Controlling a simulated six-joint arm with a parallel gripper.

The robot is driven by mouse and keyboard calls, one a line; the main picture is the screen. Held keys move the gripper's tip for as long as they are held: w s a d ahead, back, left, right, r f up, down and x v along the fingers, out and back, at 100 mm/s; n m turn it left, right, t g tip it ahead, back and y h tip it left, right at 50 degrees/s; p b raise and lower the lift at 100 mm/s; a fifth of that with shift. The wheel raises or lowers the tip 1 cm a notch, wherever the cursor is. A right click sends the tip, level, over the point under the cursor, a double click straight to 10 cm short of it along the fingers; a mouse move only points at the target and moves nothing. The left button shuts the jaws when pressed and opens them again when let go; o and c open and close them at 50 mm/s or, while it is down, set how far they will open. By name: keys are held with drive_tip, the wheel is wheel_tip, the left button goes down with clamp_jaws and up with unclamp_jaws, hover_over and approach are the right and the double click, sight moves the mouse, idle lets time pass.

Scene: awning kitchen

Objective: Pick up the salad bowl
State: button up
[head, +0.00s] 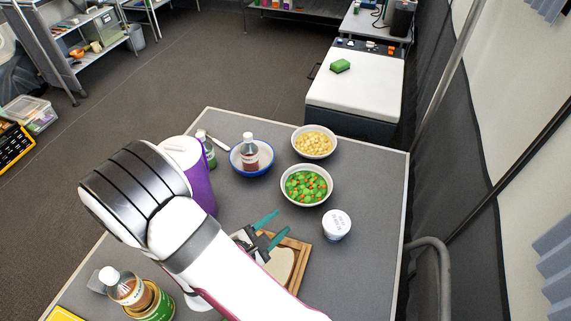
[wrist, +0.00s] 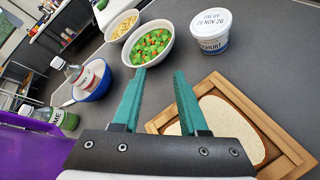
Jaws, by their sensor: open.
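The salad bowl (head: 307,203) is white and holds green pieces with some orange ones. It stands upright on the grey table (head: 365,215), and it also shows in the wrist view (wrist: 134,61), just beyond my fingertips. My gripper (head: 272,226) is open and empty, with teal fingers. In the head view it is below and left of the salad bowl, apart from it. The wrist view also shows both fingers of my gripper (wrist: 160,76), with nothing between them.
A bowl of pale yellow pieces (head: 314,155) stands behind the salad bowl. A blue bowl with a bottle (head: 237,160) is to its left. A yoghurt tub (head: 337,225) is to its right. Bread on a wooden board (head: 303,259) lies near my gripper. A purple container (head: 204,187) stands left.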

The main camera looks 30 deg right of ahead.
drive_tip(key=d+n, duration=0.1)
drive_tip(key=s+d+n+h, duration=0.1)
drive_tip(key=d, duration=0.1)
drive_tip(key=shift+s+d+f+n+g+h, duration=0.2)
drive_tip(key=shift+n+g+h, duration=0.1)
drive_tip(key=shift+n, duration=0.1)
approach(322, 201)
drive_tip(key=x, duration=0.4)
drive_tip(key=shift+w+d, duration=0.2)
drive_tip(key=shift+d, duration=0.2)
drive_tip(key=x, duration=0.5)
drive_tip(key=shift+w+d+f, duration=0.15)
drive_tip(key=shift+d+f, duration=0.1)
drive_tip(key=shift+d, duration=0.1)
clamp_jaws()
drive_tip(key=shift+a, duration=0.1)
